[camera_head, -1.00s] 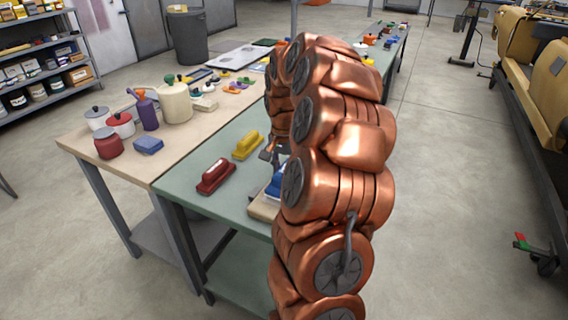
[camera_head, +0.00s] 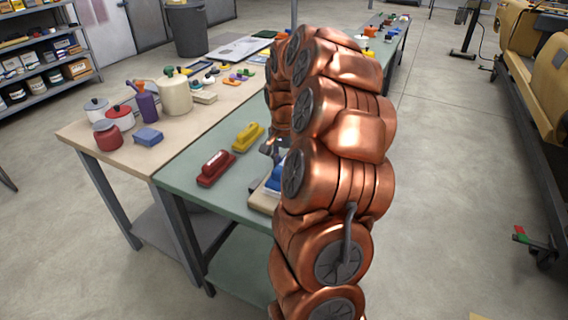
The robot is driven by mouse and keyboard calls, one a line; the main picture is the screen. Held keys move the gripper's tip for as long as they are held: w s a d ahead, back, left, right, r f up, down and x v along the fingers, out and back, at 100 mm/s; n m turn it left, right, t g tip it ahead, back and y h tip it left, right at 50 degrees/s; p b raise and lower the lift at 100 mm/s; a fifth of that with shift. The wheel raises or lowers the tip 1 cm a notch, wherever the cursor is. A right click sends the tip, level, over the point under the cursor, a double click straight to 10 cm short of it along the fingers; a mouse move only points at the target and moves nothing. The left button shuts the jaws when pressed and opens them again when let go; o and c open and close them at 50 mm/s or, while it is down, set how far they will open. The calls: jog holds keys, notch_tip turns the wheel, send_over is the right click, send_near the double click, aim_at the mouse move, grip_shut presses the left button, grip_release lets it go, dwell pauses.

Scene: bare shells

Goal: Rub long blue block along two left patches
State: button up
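A blue block (camera_head: 275,180) shows in the head view on the green table (camera_head: 197,194), at the left edge of my copper arm. It sits on or just above a beige board (camera_head: 258,201); the arm hides most of both. My gripper (camera_head: 269,150) is a small dark shape just behind the blue block. Its fingers are too small and too covered to show whether they are open or shut, and I see no clear contact with the block. I cannot make out any patches.
The green tabletop's front left is clear.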

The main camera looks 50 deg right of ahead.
jog(key=shift+s+a+f+b, duration=0.1)
jog(key=shift+f+b, duration=0.5)
jog(key=shift+b, duration=0.15)
dwell(2.1)
jog(key=shift+a, duration=0.1)
jog(key=shift+s+a+b, duration=0.15)
jog(key=shift+a+b, duration=0.35)
jog(key=shift+a, duration=0.05)
jog(key=shift+w+d+r, duration=0.1)
jog(key=shift+w+d, duration=0.15)
jog(key=shift+d, duration=0.5)
jog(key=shift+w+d+r, duration=0.1)
jog(key=shift+w+d, duration=0.1)
jog(key=shift+d, duration=0.5)
jog(key=shift+a, duration=0.1)
jog(key=shift+s+a+f+b, duration=0.1)
jog(key=shift+s+a+b, duration=0.15)
jog(key=shift+a+b, duration=0.4)
jog(key=shift+s+a+f+b, duration=0.1)
jog(key=shift+s+a+b, duration=0.1)
jog(key=shift+a+b, duration=0.4)
jog(key=shift+a+r, duration=0.1)
